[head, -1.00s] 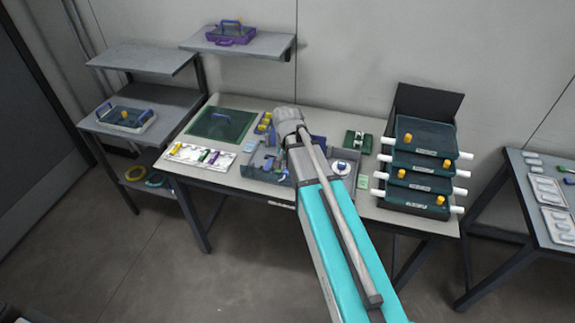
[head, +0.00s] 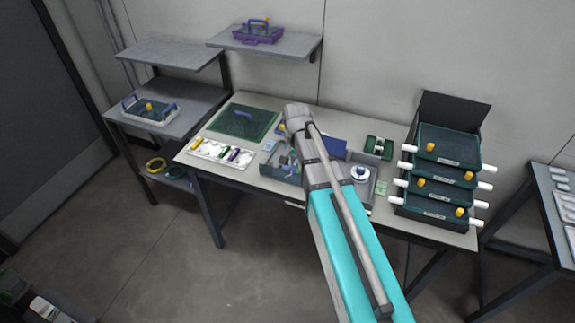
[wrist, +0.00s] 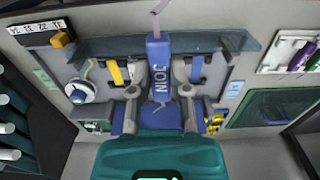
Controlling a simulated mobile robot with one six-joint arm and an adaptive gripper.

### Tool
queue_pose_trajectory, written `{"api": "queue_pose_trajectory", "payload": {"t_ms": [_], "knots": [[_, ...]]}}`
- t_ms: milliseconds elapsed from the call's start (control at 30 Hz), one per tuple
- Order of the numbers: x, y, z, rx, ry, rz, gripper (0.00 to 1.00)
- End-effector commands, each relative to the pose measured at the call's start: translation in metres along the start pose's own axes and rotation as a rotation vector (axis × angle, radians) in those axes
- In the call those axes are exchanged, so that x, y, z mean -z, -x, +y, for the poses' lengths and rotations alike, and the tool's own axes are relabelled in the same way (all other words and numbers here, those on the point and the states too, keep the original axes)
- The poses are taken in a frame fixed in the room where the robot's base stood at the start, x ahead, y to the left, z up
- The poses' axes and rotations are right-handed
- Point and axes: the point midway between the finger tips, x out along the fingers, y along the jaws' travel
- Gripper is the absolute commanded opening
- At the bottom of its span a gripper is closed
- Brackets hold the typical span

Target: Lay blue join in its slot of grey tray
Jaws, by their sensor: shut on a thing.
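My gripper (wrist: 160,92) is shut on the blue join (wrist: 159,72), a blue block lettered JOIN, in the middle of the wrist view. Thin strands stick out at both ends of the join. It is held over the bench; its gap to what lies below cannot be told. A grey open tray (head: 277,172) stands mid-bench in the head view, partly hidden by my arm. Its slot for the join cannot be made out. My gripper's fingers and the join are hidden behind my arm in the head view.
A white rack (head: 215,153) with yellow, green and purple pieces lies left on the bench, in front of a green board (head: 243,122) with a blue handle. Stacked dark green trays (head: 437,190) with white rods stand at the right. A white reel (head: 360,172) sits right of my arm.

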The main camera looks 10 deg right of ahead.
Motion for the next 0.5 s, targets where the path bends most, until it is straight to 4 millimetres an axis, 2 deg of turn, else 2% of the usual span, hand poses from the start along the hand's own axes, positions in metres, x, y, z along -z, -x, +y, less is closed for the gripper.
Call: {"api": "queue_pose_trajectory", "payload": {"t_ms": [333,500], "knots": [[0.001,-0.001,-0.001,0.0,0.0,0.0,0.0],[0.012,-0.008,-0.008,0.0,0.0,0.0,0.0]]}}
